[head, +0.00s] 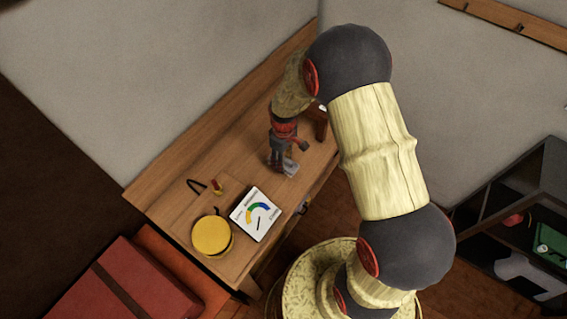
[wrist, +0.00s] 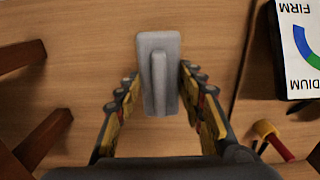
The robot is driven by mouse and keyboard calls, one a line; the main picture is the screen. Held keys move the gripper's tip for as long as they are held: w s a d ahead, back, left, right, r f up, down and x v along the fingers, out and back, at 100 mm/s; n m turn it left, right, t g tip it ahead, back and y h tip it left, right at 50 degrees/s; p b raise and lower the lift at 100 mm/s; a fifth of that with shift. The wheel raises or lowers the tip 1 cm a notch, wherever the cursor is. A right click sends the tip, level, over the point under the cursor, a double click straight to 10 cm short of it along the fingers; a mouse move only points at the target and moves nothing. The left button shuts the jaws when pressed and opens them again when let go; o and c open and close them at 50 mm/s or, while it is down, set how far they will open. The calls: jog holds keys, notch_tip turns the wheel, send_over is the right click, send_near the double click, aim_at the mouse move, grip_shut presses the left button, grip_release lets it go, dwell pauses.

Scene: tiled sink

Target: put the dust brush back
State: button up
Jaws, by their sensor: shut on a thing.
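The dust brush is a light grey block with a raised ridge along its middle. In the wrist view the dust brush (wrist: 154,60) lies between the two fingers of my gripper (wrist: 158,85), which is shut on it. In the head view the dust brush (head: 290,168) shows as a small grey piece below my gripper (head: 281,158), over the wooden bench (head: 165,180). My gripper hides part of it there. I cannot tell whether the brush touches the bench top.
A gauge card (head: 256,214), a round yellow-topped tin (head: 212,236) and a small red-and-yellow item (head: 217,187) are on the bench to the left. A brown wooden stand (head: 319,122) is close behind my gripper. A hook rail (head: 505,18) and dark shelf (head: 525,225) are at right.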

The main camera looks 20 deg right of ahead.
jog(key=shift+f, duration=1.1)
jog(key=shift+f, duration=0.15)
jog(key=o, duration=1.1)
jog(key=shift+s, duration=0.1)
notch_tip(320, 180, up, 12)
jog(key=shift+r+p, duration=0.2)
jog(key=shift+p, duration=0.2)
jog(key=s+r+m+t, duration=0.2)
jog(key=s+r, duration=0.4)
jog(key=r, duration=0.6)
jog(key=s+r+m+t, duration=0.25)
jog(key=s+r, duration=0.35)
jog(key=r, duration=0.6)
jog(key=s+r+m+t, duration=0.1)
jog(key=s+r+m, duration=0.1)
jog(key=s, duration=0.8)
jog(key=shift+r+m, duration=0.35)
jog(key=shift+r, duration=0.5)
